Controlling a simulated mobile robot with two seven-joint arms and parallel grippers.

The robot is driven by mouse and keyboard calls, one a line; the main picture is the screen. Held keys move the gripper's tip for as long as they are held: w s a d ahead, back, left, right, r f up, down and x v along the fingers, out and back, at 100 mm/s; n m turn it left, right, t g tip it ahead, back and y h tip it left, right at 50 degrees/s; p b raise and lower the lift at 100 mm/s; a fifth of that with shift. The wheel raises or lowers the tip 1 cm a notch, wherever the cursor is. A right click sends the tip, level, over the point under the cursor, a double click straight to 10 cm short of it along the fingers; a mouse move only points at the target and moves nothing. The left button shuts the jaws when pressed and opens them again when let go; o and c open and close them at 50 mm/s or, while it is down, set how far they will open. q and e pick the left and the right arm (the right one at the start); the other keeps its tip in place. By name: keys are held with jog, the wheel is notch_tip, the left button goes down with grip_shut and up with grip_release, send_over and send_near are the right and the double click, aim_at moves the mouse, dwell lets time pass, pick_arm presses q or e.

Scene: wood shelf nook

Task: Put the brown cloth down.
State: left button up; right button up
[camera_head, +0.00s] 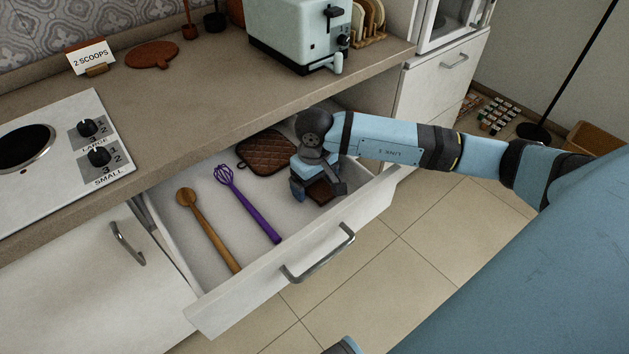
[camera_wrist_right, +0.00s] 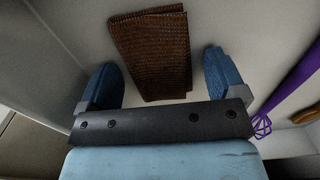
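The brown cloth (camera_wrist_right: 152,55) is a folded, woven piece lying in the open drawer. In the right wrist view it sits between my right gripper's (camera_wrist_right: 161,80) two blue fingers, with a gap on each side. In the head view the cloth (camera_head: 322,190) shows partly below my right gripper (camera_head: 318,190), which hides the rest. My right gripper is open, low inside the right end of the drawer, and holds nothing.
The open drawer (camera_head: 210,312) also holds a wooden spoon (camera_head: 208,228), a purple whisk (camera_head: 247,203) and a quilted brown pot holder (camera_head: 267,152). The counter (camera_head: 190,95) above carries a toaster (camera_head: 300,35) and a hob (camera_head: 60,150). The drawer's front middle is bare.

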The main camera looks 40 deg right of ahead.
jog(key=shift+r, duration=0.25)
pick_arm(q)
jog(key=shift+a+p, duration=0.15)
jog(key=shift+p, duration=0.65)
pick_arm(e)
notch_tip(320, 180, up, 12)
jog(key=shift+f, duration=0.1)
pick_arm(q)
jog(key=shift+r, duration=0.15)
